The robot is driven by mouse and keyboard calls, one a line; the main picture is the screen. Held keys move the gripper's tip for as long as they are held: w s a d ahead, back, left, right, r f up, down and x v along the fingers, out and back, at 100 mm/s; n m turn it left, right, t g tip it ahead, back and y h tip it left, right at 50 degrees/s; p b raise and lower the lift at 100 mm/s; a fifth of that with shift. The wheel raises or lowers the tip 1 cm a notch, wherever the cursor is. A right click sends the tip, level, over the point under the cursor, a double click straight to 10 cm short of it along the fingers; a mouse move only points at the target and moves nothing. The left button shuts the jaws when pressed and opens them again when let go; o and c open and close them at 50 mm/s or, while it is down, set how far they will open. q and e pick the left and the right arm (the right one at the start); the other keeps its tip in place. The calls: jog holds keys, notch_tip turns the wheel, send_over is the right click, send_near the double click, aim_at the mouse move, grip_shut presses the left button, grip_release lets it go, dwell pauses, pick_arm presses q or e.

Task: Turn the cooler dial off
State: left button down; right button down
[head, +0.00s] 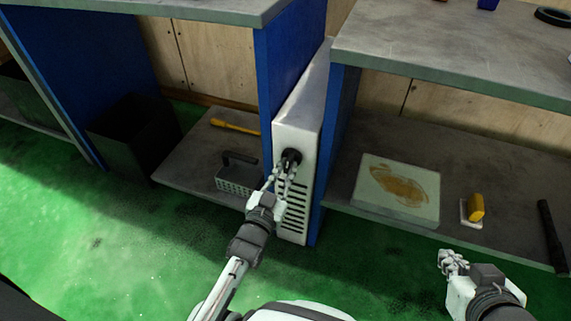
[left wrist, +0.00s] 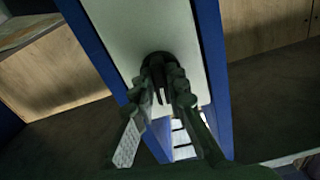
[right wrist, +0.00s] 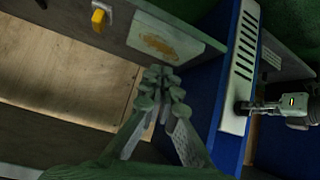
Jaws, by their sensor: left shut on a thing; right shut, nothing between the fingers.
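The cooler (head: 298,125) is a narrow white unit with a slotted grille, standing between two blue panels. Its dark round dial (head: 291,156) is on the front face above the slots. The dial also shows in the left wrist view (left wrist: 157,64). My left gripper (head: 284,169) is at the dial with its fingers shut on it; the fingertips (left wrist: 162,88) hide part of it. My right gripper (head: 452,262) is shut and empty, away at the lower right over the floor. In the right wrist view its fingertips (right wrist: 163,82) are together.
Grey worktops (head: 455,50) stand above lower shelves on both sides. The left shelf holds a dark handled basket (head: 236,180) and a yellow tool (head: 235,127). The right shelf holds a stained box (head: 397,188) and a yellow-handled item (head: 475,207). The green floor (head: 120,245) in front is clear.

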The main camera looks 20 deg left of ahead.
pick_arm(q)
jog(key=shift+n+p, duration=0.35)
jog(key=shift+n, duration=0.55)
pick_arm(e)
jog(key=s+d+f+g+h, duration=0.1)
jog(key=s+d+f+g, duration=0.1)
jog(key=s+d, duration=0.1)
jog(key=shift+s+d+f+m+g, duration=0.3)
jog(key=shift+s+d+f+g, duration=0.1)
jog(key=shift+s, duration=0.1)
pick_arm(q)
jog(key=c, duration=1.5)
grip_release()
jog(key=shift+c, duration=0.2)
notch_tip(320, 180, up, 10)
